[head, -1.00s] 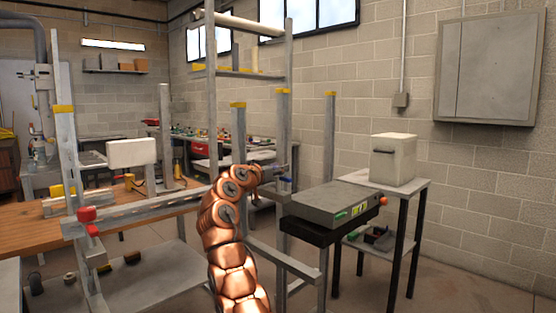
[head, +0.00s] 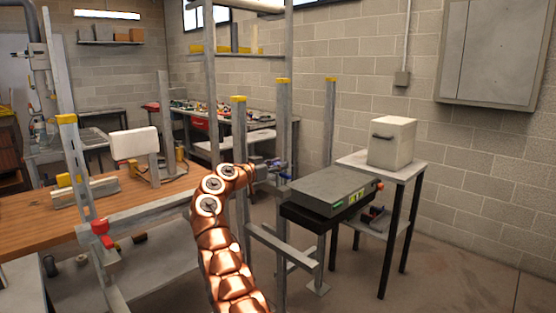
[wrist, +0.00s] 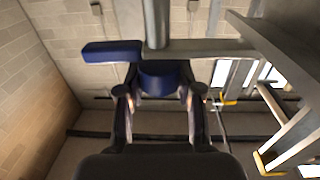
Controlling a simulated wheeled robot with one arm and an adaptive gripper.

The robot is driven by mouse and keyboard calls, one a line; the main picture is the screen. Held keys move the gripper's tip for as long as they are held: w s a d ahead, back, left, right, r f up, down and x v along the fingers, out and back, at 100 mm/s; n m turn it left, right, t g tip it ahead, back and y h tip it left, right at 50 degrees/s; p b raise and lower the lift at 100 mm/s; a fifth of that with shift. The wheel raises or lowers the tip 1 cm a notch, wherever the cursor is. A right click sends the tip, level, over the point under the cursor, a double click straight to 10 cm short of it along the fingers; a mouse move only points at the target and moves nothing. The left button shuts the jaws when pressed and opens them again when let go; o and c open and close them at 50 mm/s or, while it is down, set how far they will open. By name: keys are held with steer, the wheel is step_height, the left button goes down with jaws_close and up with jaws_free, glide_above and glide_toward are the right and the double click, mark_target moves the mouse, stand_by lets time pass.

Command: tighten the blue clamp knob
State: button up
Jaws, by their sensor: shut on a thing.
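The blue clamp knob (wrist: 163,77) is in the wrist view, with a round hub and a blue bar-like arm (wrist: 110,52) reaching left. It sits below a grey vertical rod. My gripper (wrist: 160,98) is shut on the hub, one finger on each side. In the head view my gripper (head: 268,168) is at the end of my copper-coloured arm, by the grey frame's uprights. Small blue parts (head: 282,164) show just past its fingers. The exact finger contact is too small to see there.
A grey flat unit (head: 335,187) lies on a black stand just right of my gripper. A white box (head: 392,142) stands on a small table behind it. Grey uprights (head: 283,130) and a low crossbar (head: 285,246) are close to my arm. A wooden bench (head: 160,196) is at left.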

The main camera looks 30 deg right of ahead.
stand_by(0.5)
steer(key=o, duration=1.2)
steer(key=a, duration=0.4)
steer(key=s+a, duration=0.1)
steer(key=a, duration=0.3)
steer(key=s+a, duration=0.1)
steer(key=a, duration=0.3)
